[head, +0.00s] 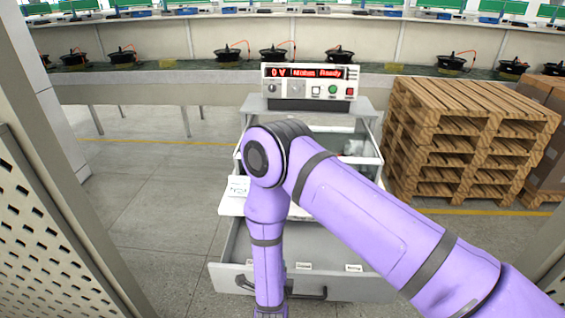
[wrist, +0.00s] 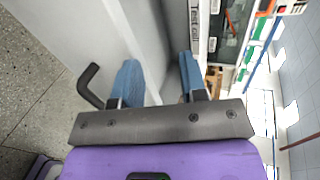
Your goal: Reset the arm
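My purple arm (head: 370,218) reaches in from the lower right in the head view, bends at the elbow in front of the cabinet and hangs down past the open drawer. My gripper is below the head view's edge. In the wrist view my gripper (wrist: 160,80) shows two blue fingers set apart, with nothing visibly held between them. A pale panel edge runs behind the fingers. A black handle (wrist: 90,87) is just left of the left finger; contact is not visible.
The cabinet has an open lower drawer (head: 225,262) and open upper drawers partly hidden by my arm. Stacked wooden pallets (head: 465,140) stand at right.

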